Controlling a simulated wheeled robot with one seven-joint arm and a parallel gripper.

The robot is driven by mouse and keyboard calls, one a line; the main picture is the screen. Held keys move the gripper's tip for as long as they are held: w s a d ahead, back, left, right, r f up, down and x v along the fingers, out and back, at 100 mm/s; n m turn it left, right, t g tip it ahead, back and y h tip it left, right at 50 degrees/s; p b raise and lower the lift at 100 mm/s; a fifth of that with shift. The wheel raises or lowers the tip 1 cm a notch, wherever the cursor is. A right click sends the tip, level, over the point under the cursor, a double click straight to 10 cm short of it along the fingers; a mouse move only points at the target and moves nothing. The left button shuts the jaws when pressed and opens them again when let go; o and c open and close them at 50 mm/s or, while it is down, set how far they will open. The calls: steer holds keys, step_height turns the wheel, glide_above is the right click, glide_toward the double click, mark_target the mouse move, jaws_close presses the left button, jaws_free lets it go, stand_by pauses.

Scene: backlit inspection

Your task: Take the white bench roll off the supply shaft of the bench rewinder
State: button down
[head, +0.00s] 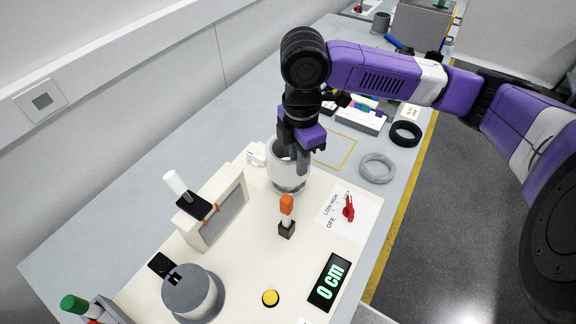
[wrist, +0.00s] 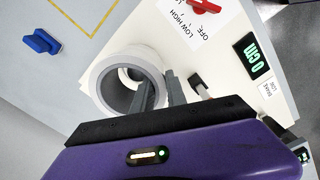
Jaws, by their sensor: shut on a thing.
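The white bench roll (head: 287,180) stands upright at the back of the cream rewinder deck (head: 245,265). In the wrist view the roll (wrist: 102,78) shows as a thick pale ring with a grey core. My gripper (head: 297,160) comes down on it from above. In the wrist view my gripper (wrist: 160,88) has one finger inside the core opening and the other outside the wall, shut on the roll's wall. The supply shaft is mostly hidden inside the roll; I cannot tell how far the roll sits on it.
An orange-topped post (head: 287,208) stands just in front of the roll. A red knob (head: 349,208), a "0 cm" display (head: 328,283) and a grey spool (head: 190,292) are on the deck. Grey (head: 378,168) and black (head: 405,134) rings lie right of a clear yellow outline (head: 349,156).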

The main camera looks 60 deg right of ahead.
steer(key=shift+r+p, duration=1.1)
steer(key=shift+r, duration=0.4)
steer(key=shift+w, duration=0.1)
